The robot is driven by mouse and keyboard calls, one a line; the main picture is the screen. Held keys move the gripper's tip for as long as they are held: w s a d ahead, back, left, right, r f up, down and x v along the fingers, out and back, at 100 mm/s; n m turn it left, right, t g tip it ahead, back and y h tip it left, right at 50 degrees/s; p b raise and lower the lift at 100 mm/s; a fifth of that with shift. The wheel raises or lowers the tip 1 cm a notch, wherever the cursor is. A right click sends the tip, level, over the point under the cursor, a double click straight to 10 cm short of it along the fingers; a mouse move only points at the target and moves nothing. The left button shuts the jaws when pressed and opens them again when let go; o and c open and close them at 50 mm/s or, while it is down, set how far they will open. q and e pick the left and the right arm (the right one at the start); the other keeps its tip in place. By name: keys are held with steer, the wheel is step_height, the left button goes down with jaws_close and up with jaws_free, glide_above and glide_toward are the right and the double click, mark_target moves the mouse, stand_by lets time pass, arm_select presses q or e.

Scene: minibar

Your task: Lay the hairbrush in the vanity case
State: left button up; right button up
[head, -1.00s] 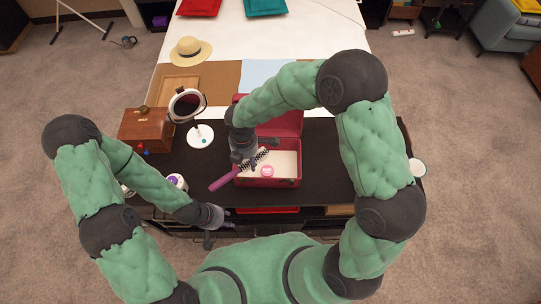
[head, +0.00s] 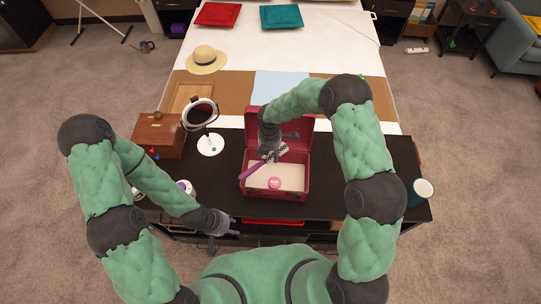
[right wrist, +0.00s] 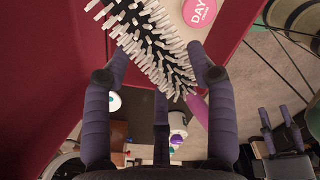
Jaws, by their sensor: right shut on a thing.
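The open red vanity case (head: 275,195) stands on the dark counter, its lid raised at the back. Its pale inside holds a round pink item (head: 275,183), marked "DAY" in the right wrist view (right wrist: 199,11). My right gripper (head: 272,153) is shut on the hairbrush, over the back left part of the case near the lid. The brush's purple handle (head: 252,171) points to the front left, across the case's left side. Its black-and-white bristles fill the upper right wrist view (right wrist: 155,48). My left gripper (head: 229,229) is open and empty at the counter's front edge.
A round mirror (head: 199,113) on a white base and a wooden box (head: 159,135) stand left of the case. Behind are a bed and a straw hat (head: 206,59). Bare counter lies right of the case.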

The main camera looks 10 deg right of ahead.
mark_target(271, 156)
steer(key=shift+w+d+f, duration=0.15)
steer(key=shift+w+f, duration=0.1)
steer(key=shift+f, duration=0.05)
step_height(271, 156, down, 3)
steer(key=shift+w+f, duration=0.1)
steer(key=shift+f, duration=0.05)
steer(key=shift+f, duration=0.45)
steer(key=shift+f+b, duration=0.15)
steer(key=shift+b, duration=0.25)
